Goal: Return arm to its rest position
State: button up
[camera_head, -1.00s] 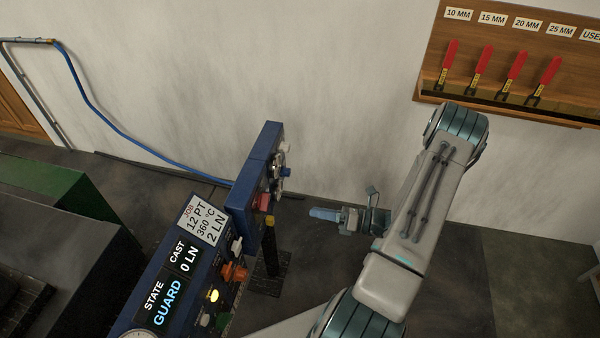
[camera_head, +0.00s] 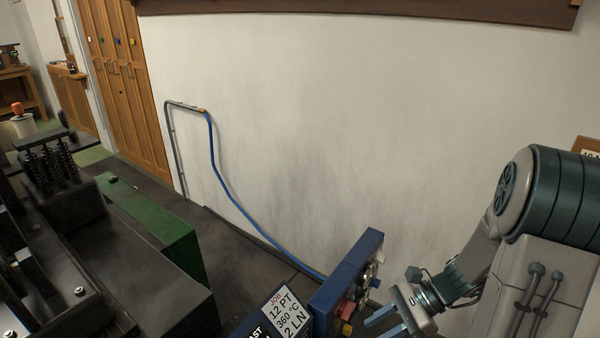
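My gripper (camera_head: 378,322) shows at the lower right, at the end of my folded arm. Its two blue fingers stand apart with a gap between them and nothing visible in it. The fingertips are close to the right side of the blue machine panel (camera_head: 345,275) in the picture, and I cannot tell how far apart they are in depth. The lower part of my arm is cut off by the picture's edge.
The casting machine's job sign (camera_head: 285,317) reads 12 PT, 360 °C, 2 LN. A blue hose (camera_head: 222,182) runs along the white wall. Dark machinery with a green side (camera_head: 150,230) fills the lower left. Wooden lockers (camera_head: 130,90) stand at the back left.

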jog(key=s+a+r+n+t+h+p, duration=0.1)
jog(key=s+r+n+t+h, duration=0.1)
jog(key=r+n+h, duration=0.3)
jog(key=s+a+r+n+t+h+p, duration=0.1)
jog(key=s+r+n+h, duration=0.4)
jog(key=r+n, duration=0.6)
jog(key=shift+t, duration=0.8)
